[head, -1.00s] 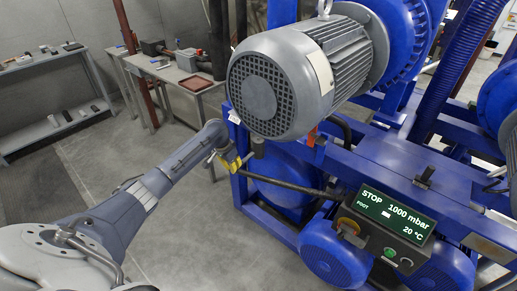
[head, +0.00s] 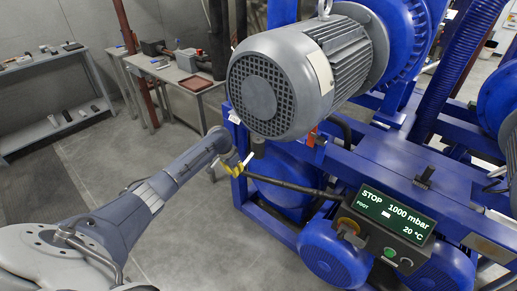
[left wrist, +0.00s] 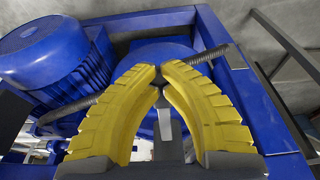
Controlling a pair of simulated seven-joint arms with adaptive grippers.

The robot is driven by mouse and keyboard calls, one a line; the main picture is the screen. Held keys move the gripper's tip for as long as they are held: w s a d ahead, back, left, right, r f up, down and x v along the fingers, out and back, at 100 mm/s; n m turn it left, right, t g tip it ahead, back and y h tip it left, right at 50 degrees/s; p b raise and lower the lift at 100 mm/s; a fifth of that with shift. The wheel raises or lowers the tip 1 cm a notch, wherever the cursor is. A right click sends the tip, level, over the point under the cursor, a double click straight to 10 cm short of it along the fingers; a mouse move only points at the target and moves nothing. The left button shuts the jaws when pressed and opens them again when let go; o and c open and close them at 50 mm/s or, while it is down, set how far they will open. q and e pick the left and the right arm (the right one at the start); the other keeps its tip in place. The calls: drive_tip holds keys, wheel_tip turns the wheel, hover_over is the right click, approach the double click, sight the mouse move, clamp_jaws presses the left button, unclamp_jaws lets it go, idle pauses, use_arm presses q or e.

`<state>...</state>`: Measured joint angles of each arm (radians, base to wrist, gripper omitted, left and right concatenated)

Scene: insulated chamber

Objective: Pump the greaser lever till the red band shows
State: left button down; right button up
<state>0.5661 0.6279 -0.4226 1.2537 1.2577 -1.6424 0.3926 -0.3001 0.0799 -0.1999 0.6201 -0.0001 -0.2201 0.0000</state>
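My left gripper (head: 240,167), with yellow ribbed fingers, is below the big grey motor, beside the blue frame. A thin pale bar, seemingly the greaser lever (head: 247,165), shows at its fingers. In the left wrist view, the curved fingers (left wrist: 159,76) close together at their tips, and a narrow grey piece of the lever (left wrist: 164,122) shows between them. The fingers appear shut on it, though the contact is partly hidden. The greaser body is hard to make out, and I cannot identify a red band. My right gripper is not in view.
The grey motor (head: 270,85) overhangs the gripper. A dark hose (head: 290,186) runs close to it, also in the left wrist view (left wrist: 210,55). A control panel (head: 395,215) reads STOP, 1000 mbar, 20 °C. Benches stand at back left; the floor between is clear.

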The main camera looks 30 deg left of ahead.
use_arm(q)
drive_tip(key=shift+w+f, duration=0.15)
drive_tip(key=shift+f, duration=0.5)
drive_tip(key=v, duration=0.7)
idle(0.5)
idle(0.7)
drive_tip(key=shift+x, duration=3.5)
drive_tip(key=v, duration=0.7)
drive_tip(key=shift+r, duration=0.1)
